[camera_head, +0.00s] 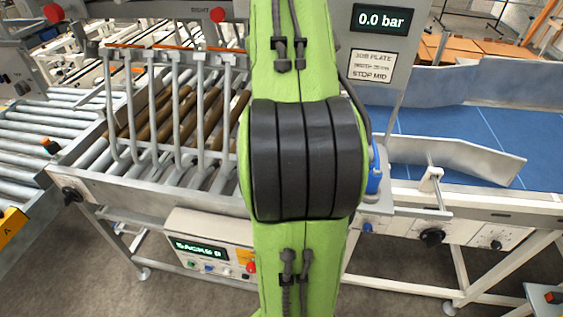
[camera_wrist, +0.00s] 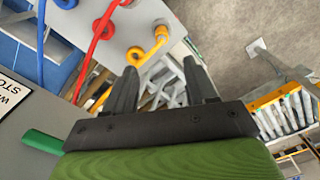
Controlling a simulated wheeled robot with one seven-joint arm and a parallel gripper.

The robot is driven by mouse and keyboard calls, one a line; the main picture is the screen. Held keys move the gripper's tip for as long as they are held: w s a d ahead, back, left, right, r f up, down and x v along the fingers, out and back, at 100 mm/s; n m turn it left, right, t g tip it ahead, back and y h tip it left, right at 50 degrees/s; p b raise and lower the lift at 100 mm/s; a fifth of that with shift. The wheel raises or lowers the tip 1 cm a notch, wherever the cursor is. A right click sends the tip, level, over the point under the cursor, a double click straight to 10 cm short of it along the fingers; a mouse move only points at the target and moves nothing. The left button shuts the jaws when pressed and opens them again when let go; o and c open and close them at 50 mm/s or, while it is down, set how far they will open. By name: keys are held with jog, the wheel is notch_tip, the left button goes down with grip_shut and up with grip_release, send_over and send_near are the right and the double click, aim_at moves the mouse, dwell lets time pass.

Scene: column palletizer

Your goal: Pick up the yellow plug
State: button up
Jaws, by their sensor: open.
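The yellow plug (camera_wrist: 160,35) shows in the wrist view, just beyond my gripper's fingertips. It sits against a grey panel (camera_wrist: 137,28), close to a yellow ring (camera_wrist: 135,55); I cannot tell how it is fixed. My gripper (camera_wrist: 160,66) is open, with nothing between its two dark fingers. The plug appears ahead of the gap and apart from the fingers. In the head view my green arm fills the middle, and both the plug and my gripper are hidden.
A red hose (camera_wrist: 91,52) and a blue hose (camera_wrist: 41,45) run left of the fingers in the wrist view. In the head view a roller bed with grey bars (camera_head: 177,110) stands left, and a blue belt (camera_head: 480,130) lies right behind a grey guide.

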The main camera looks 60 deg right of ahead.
jog(key=f+b, duration=0.1)
jog(key=f, duration=0.3)
jog(key=f+b, duration=0.1)
jog(key=f, duration=0.4)
jog(key=f+b, duration=0.1)
jog(key=f, duration=0.3)
jog(key=shift+a+f, duration=0.25)
jog(key=shift+f, duration=0.15)
jog(key=shift+d+f, duration=0.1)
jog(key=shift+f, duration=0.3)
jog(key=shift+r, duration=0.1)
jog(key=shift+c, duration=0.3)
grip_shut()
jog(key=shift+r, duration=0.1)
notch_tip(320, 180, up, 10)
jog(key=p, duration=0.3)
